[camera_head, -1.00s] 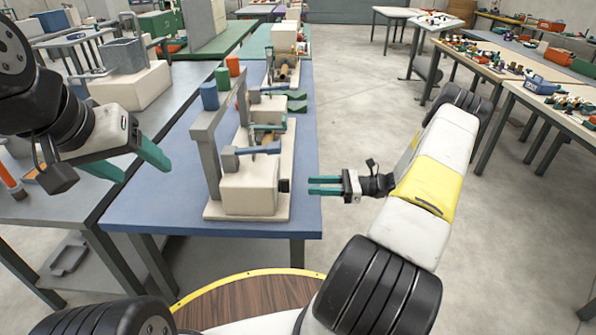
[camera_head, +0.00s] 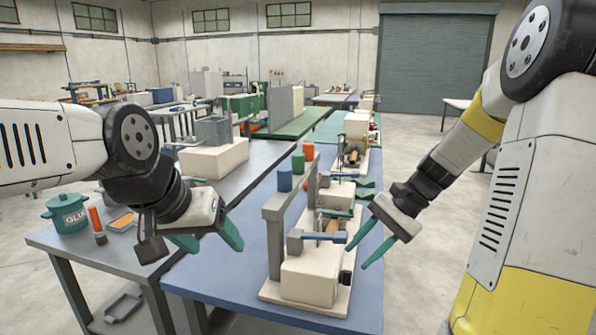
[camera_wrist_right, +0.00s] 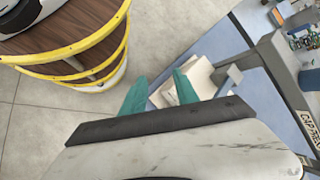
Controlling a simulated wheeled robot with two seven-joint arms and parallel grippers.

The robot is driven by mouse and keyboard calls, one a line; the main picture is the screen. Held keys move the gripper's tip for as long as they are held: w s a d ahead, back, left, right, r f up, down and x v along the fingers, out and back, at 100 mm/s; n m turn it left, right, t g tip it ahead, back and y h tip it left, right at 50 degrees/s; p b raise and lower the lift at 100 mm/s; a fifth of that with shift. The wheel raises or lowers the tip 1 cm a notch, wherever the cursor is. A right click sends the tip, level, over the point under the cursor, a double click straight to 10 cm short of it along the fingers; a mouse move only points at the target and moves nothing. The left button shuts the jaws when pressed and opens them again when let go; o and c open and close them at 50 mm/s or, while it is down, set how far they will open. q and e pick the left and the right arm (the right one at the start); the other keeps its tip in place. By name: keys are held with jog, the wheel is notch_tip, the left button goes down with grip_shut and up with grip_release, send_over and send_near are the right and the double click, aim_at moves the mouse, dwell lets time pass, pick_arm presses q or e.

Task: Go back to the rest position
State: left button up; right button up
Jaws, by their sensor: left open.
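My left gripper (camera_head: 208,241) is at the left in the head view, open and empty, with green fingers pointing down above the blue table. My right gripper (camera_head: 357,257) is open and empty, beside the right side of the winder (camera_head: 308,277). Its two spread green fingers also show in the right wrist view (camera_wrist_right: 160,82), with nothing between them. The winder is a cream block with grey uprights and a grey crossbar on the blue table (camera_head: 232,270). Whether the right fingers touch the winder cannot be told.
Blue, green and red cylinders (camera_head: 298,163) stand behind the winder's post. A grey table (camera_head: 90,240) at the left holds a teal glue pot (camera_head: 67,212), an orange tube and a cream block with a grey box (camera_head: 213,157). Open floor (camera_head: 408,273) lies right of the blue table.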

jog(key=s+r+n+t+h, duration=0.5)
jog(key=s+r+n+t, duration=0.2)
jog(key=s+r, duration=0.4)
jog(key=shift+s+a+n, duration=0.2)
jog(key=shift+s+n, duration=0.35)
jog(key=shift+n, duration=0.35)
